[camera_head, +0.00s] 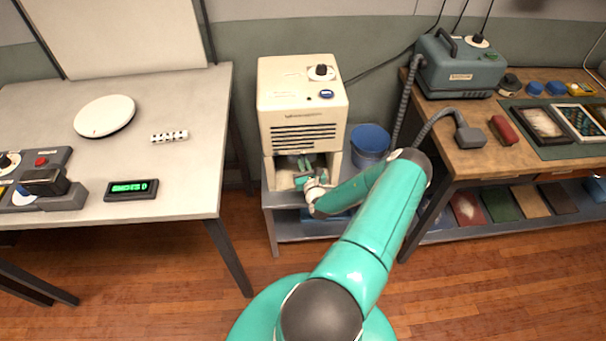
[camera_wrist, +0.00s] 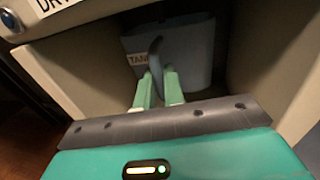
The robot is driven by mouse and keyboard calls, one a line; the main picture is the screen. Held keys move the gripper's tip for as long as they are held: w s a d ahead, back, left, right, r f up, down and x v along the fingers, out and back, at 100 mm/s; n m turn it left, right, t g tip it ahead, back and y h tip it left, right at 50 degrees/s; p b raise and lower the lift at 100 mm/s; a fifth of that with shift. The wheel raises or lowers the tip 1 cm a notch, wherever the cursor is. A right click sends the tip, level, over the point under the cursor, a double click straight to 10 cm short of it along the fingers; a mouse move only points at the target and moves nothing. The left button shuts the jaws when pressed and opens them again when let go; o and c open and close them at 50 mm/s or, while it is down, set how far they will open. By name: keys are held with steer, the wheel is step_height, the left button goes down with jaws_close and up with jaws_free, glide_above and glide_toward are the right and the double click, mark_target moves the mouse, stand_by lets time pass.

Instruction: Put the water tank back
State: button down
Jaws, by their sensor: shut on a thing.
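The water tank (camera_wrist: 195,55) is a blue-grey box with a partly hidden label that starts "TAN". In the wrist view it sits inside the open lower bay of a cream machine (camera_head: 295,90). A dark upright handle (camera_wrist: 155,55) stands out at its front. My gripper (camera_wrist: 157,82) reaches into the bay, its two green fingers shut on this handle. In the head view my gripper (camera_head: 305,165) is at the bay opening below the dark grille, and the tank is mostly hidden in shadow. How deep the tank is seated cannot be told.
The machine stands on a low grey stand (camera_head: 285,200). A blue bucket (camera_head: 370,140) is close on its right. A white table (camera_head: 190,110) is at the left and a wooden workbench (camera_head: 480,160) at the right. The wooden floor in front is partly clear.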

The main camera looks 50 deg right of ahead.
step_height(320, 180, down, 3)
steer(key=shift+r, duration=0.15)
step_height(320, 180, down, 4)
steer(key=shift+w+d, duration=0.2)
steer(key=shift+f, duration=0.3)
steer(key=c, duration=1.5)
jaws_free()
steer(key=shift+r, duration=0.15)
steer(key=v, duration=1.2)
